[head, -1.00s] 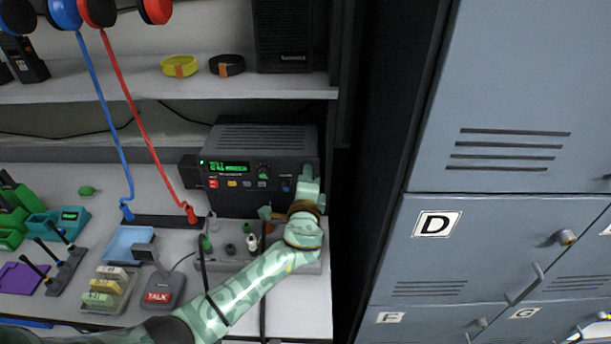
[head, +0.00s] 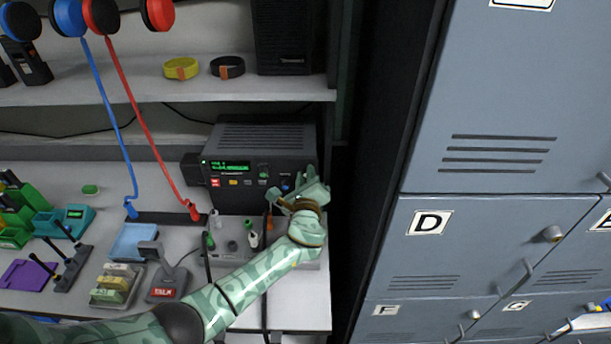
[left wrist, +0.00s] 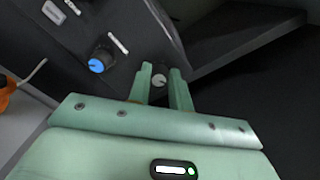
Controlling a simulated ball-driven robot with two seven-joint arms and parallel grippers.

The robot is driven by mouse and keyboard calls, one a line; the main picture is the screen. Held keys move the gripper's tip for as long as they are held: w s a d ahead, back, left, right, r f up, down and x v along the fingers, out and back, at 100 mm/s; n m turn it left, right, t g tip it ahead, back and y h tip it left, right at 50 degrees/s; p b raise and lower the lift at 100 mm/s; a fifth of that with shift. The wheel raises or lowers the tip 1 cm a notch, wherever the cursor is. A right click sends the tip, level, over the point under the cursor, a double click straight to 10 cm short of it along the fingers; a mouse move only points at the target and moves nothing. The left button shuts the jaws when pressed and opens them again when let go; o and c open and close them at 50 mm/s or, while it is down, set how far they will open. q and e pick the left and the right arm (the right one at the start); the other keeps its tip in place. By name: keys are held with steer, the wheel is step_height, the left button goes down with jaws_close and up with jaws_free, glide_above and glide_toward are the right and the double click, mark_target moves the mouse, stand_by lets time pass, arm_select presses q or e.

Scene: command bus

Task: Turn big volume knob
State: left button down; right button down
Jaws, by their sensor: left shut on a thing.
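The black radio unit (head: 262,150) with a green display stands on the bench below the shelf. My left gripper (head: 312,185) reaches its lower right front corner and hides part of the panel there. In the left wrist view, the fingers of my left gripper (left wrist: 160,75) are shut on a grey round knob (left wrist: 159,81), one finger on each side. A blue-capped knob (left wrist: 98,63) sits left of it, outside the fingers; it also shows in the head view (head: 286,187). My right gripper cannot be made out clearly.
A grey connector box (head: 232,246) with plugs and cables lies under my left forearm. A TALK microphone base (head: 166,284) stands left of it. Grey lockers (head: 500,165) rise at the right. A pale fragment (head: 590,323) shows at the lower right edge, not clearly identifiable.

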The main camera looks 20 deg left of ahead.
arm_select(q)
steer(key=shift+f, duration=0.15)
stand_by(0.3)
steer(key=c, duration=1.3)
jaws_free()
steer(key=shift+s, duration=0.1)
steer(key=p+v, duration=0.1)
steer(key=v, duration=1.5)
steer(key=shift+d+p, duration=0.2)
steer(key=shift+p, duration=0.15)
steer(key=shift+s, duration=0.1)
